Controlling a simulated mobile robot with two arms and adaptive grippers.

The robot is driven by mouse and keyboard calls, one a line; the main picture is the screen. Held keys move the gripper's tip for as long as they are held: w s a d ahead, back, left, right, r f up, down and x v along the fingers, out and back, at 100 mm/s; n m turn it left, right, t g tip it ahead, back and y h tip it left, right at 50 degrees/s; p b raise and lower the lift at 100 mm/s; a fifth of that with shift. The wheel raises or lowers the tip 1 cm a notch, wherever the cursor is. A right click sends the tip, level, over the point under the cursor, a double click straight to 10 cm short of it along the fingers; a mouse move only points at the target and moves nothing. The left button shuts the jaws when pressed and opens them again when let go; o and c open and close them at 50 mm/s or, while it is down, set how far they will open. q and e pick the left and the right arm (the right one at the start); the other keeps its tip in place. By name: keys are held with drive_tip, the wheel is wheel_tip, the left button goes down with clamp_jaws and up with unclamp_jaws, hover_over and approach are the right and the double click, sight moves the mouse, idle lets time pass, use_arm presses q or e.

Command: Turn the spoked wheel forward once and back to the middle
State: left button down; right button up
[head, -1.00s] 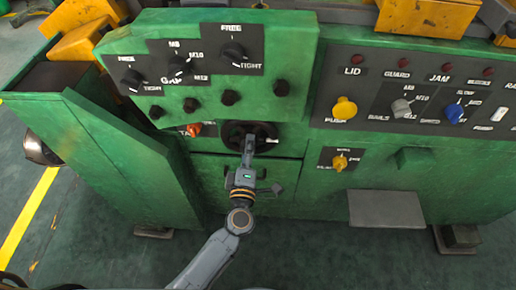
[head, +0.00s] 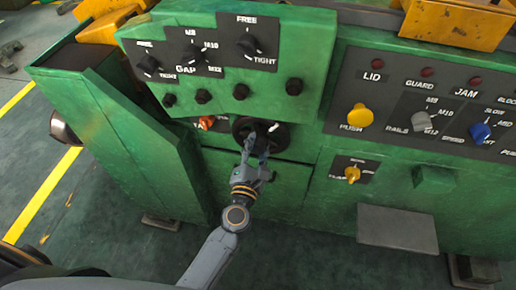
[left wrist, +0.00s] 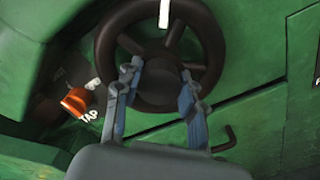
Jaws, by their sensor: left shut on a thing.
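The dark spoked wheel (head: 242,128) sits on the green machine front, under the upper panel. A white mark shows at its upper right in the head view. In the left wrist view the wheel (left wrist: 217,48) fills the top middle, with the white mark at the top of its rim. My left gripper (head: 257,144) is at the wheel and partly covers it. In the left wrist view its two fingers (left wrist: 157,82) stand on either side of the hub, shut on the wheel; the exact contact is hard to see. My right gripper is not in view.
An orange tap knob (head: 206,123) sits close left of the wheel, and shows in the left wrist view (left wrist: 75,102). Black knobs (head: 241,91) line the panel above. A yellow knob (head: 352,174) and a grey plate (head: 397,228) are to the right.

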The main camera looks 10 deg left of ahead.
use_arm(q)
drive_tip(key=n+b, duration=0.1)
drive_tip(key=n, duration=0.3)
drive_tip(key=shift+f, duration=0.1)
drive_tip(key=shift+n+b, duration=0.3)
drive_tip(key=shift+n, duration=1)
drive_tip(key=c, duration=0.8)
unclamp_jaws()
drive_tip(key=s, duration=1.2)
